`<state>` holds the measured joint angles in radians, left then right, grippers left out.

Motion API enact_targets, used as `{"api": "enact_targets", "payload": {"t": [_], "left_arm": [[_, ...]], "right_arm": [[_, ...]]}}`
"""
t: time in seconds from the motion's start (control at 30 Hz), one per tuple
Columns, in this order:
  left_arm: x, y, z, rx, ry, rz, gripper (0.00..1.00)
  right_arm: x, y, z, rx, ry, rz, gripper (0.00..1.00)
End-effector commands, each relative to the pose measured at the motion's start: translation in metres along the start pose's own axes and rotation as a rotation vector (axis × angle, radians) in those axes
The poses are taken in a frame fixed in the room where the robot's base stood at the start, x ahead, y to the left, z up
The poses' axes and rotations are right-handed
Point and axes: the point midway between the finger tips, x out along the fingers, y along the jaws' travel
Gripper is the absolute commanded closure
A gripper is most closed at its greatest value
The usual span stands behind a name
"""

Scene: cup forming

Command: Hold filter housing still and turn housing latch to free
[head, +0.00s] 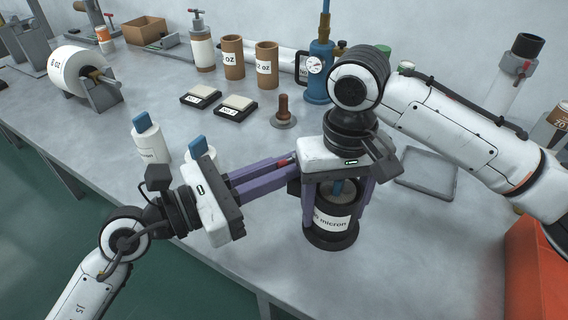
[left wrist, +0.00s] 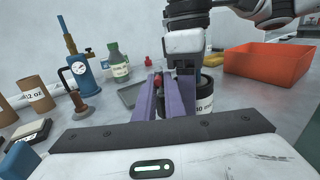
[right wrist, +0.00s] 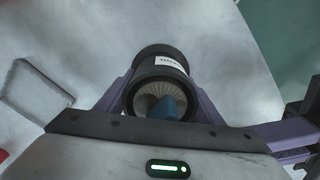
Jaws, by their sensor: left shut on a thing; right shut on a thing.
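The filter housing (head: 331,238), a black cylinder with a white "micron" label, stands upright on the table. It also shows in the right wrist view (right wrist: 157,67), with pleated filter media and a blue piece (right wrist: 170,107) in its open end. My right gripper (head: 338,205) comes from above, its purple fingers on opposite sides of the housing and shut on it. My left gripper (head: 290,178) reaches in from the left and is shut at the housing's side. A small red piece (head: 284,162), apparently the housing latch, shows by its fingers; their tips and the exact contact are mostly hidden.
Two white containers with blue tops (head: 151,143) stand near my left arm. A brown-handled tamper (head: 283,108) and a blue gauge device (head: 318,70) stand behind. A grey tray (head: 428,176) and an orange bin (head: 545,265) are at right. The front table is clear.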

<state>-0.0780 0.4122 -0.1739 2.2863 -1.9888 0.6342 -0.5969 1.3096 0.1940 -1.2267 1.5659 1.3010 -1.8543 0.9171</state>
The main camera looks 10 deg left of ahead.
Motion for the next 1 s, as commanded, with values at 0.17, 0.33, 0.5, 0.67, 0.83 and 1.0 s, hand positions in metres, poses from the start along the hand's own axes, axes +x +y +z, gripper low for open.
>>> {"api": "enact_targets", "payload": {"t": [0.17,0.33,0.5,0.67,0.83,1.0], "left_arm": [[0.0007,-0.0048,-0.0019,-0.009,-0.002,0.109,1.00],[0.0012,-0.0066,-0.0016,-0.008,-0.003,0.195,1.00],[0.0012,-0.0070,-0.0016,-0.006,-0.001,0.253,1.00],[0.0006,-0.0061,-0.0012,-0.003,0.002,0.281,1.00],[0.0003,-0.0057,-0.0014,-0.002,0.003,0.289,1.00],[0.0002,-0.0054,-0.0014,-0.001,0.004,0.289,1.00]], "right_arm": [[-0.0015,-0.0017,0.0001,-0.004,0.002,-0.005,0.75],[-0.0015,-0.0020,-0.0001,-0.003,0.002,-0.006,0.75],[-0.0016,-0.0024,-0.0002,-0.003,0.003,-0.007,0.75],[-0.0016,-0.0024,-0.0004,-0.003,0.003,-0.007,0.75],[-0.0017,-0.0023,-0.0004,-0.003,0.004,-0.006,0.75],[-0.0017,-0.0020,-0.0005,-0.003,0.004,-0.005,0.75]]}}
